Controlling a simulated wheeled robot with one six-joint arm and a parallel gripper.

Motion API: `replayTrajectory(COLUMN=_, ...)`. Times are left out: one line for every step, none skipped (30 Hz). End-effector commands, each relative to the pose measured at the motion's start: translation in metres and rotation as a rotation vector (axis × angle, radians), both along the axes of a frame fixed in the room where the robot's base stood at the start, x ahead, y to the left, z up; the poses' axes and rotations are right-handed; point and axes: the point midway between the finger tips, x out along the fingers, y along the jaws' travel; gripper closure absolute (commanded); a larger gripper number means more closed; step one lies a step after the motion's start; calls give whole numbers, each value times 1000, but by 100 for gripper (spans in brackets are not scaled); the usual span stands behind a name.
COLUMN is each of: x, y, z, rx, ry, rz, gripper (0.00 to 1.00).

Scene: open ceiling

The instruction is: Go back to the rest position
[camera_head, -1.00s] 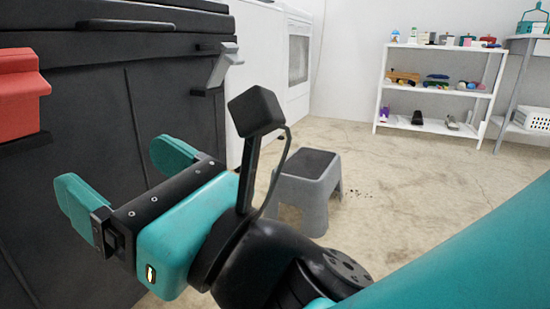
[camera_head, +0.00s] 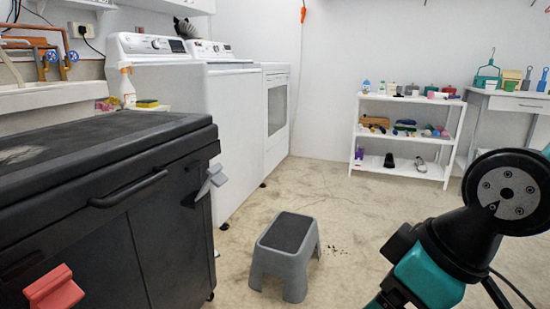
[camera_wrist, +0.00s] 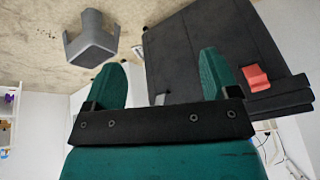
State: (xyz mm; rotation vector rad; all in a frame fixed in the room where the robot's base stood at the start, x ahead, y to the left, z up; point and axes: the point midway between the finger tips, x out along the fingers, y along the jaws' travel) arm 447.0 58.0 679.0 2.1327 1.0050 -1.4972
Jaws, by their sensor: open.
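My gripper (camera_wrist: 162,85) shows in the wrist view with its two teal fingers wide apart and nothing between them. In the head view my arm is at the lower right, and the gripper's fingers are out of that picture. The black cabinet (camera_head: 70,235) stands at the left of the head view. It also shows in the wrist view (camera_wrist: 190,50), beyond the fingers and upside down.
A grey step stool (camera_head: 284,262) stands on the floor right of the cabinet. A red part (camera_head: 54,290) and a grey part (camera_head: 210,180) stick out from the cabinet. White washing machines (camera_head: 235,115) and a white shelf (camera_head: 403,132) stand behind.

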Motion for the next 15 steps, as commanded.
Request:
replayTrajectory(x=-16, y=-7, z=30, rx=15, ry=89, rz=-54, gripper=19)
replayTrajectory(x=-26, y=-10, z=38, rx=21, ry=145, rz=-81, gripper=19)
replayTrajectory(x=-40, y=-14, z=51, rx=24, ry=217, rz=-115, gripper=19)
replayTrajectory(x=-50, y=-16, z=60, rx=21, ry=267, rz=-136, gripper=19)
replayTrajectory(x=-48, y=-14, z=66, rx=21, ry=257, rz=-126, gripper=19)
replayTrajectory(x=-48, y=-13, z=75, rx=19, ry=255, rz=-122, gripper=19)
replayTrajectory(x=-47, y=-13, z=82, rx=19, ry=254, rz=-121, gripper=19)
replayTrajectory(x=-47, y=-13, z=90, rx=19, ry=254, rz=-121, gripper=19)
replayTrajectory(x=-47, y=-13, z=101, rx=19, ry=253, rz=-120, gripper=19)
replayTrajectory(x=-47, y=-13, z=110, rx=19, ry=253, rz=-120, gripper=19)
replayTrajectory(x=-47, y=-13, z=118, rx=19, ry=253, rz=-119, gripper=19)
replayTrajectory(x=-47, y=-13, z=131, rx=20, ry=252, rz=-119, gripper=19)
replayTrajectory(x=-47, y=-13, z=142, rx=20, ry=252, rz=-119, gripper=19)
replayTrajectory(x=-47, y=-13, z=152, rx=20, ry=252, rz=-119, gripper=19)
replayTrajectory(x=-47, y=-13, z=167, rx=19, ry=251, rz=-118, gripper=19)
